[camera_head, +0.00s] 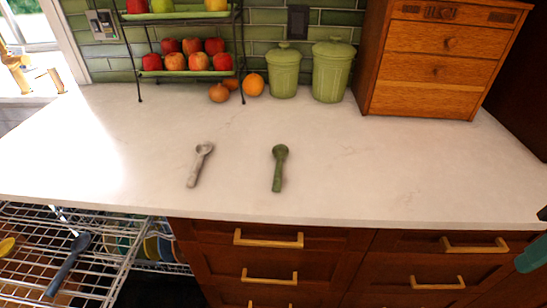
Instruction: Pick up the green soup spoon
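My gripper's fingers are not in view. A teal and black shape is cut off at the right edge, and I cannot tell which part it is.
A grey spoon (199,166) lies left of the green one. Green canisters (332,72), a wooden drawer box (437,60) and a fruit stand (188,73) line the back. An open dish rack (110,262) with a dark blue spoon (68,264) juts out at lower left.

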